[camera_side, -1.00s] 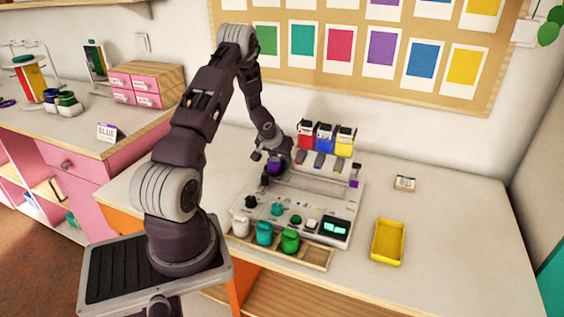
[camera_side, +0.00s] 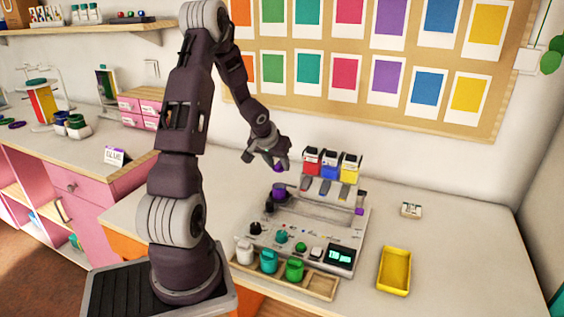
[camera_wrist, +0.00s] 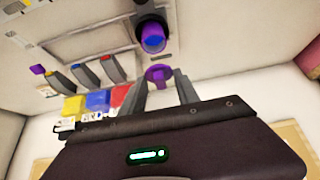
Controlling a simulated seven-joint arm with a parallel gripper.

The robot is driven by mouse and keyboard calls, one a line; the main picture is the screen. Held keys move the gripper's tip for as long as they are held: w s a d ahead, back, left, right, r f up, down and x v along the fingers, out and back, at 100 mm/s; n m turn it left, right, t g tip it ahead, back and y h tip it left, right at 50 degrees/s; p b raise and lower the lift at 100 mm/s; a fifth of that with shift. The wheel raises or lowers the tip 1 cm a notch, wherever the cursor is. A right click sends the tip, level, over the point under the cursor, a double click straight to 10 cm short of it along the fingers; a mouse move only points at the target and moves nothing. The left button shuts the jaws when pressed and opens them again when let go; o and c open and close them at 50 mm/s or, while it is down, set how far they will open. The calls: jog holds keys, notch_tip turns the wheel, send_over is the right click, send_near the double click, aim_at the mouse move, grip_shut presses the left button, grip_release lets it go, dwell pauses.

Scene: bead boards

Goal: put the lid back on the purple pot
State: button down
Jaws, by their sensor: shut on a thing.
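The purple pot (camera_side: 279,191) stands at the back left of the white machine (camera_side: 325,226). In the wrist view the pot (camera_wrist: 153,36) is open at the top and something blue shows inside it. My gripper (camera_side: 274,165) is above the pot and apart from it. It is shut on a small purple lid (camera_side: 278,169), which also shows between the two fingers in the wrist view (camera_wrist: 158,73). The lid is clear of the pot's rim.
Red (camera_side: 312,161), blue (camera_side: 329,163) and yellow (camera_side: 349,167) dispensers stand behind the machine. White (camera_side: 244,251), teal (camera_side: 268,261) and green (camera_side: 294,269) jars sit in a wooden rack in front. A yellow tray (camera_side: 394,270) lies to the right, with bare table around it.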

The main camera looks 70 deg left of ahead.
jog(key=shift+f, duration=2.75)
jog(key=shift+f, duration=0.2)
jog(key=c, duration=0.8)
grip_release()
jog(key=shift+o, duration=0.2)
jog(key=o, duration=0.4)
jog(key=shift+o, duration=0.2)
jog(key=shift+r, duration=3.55)
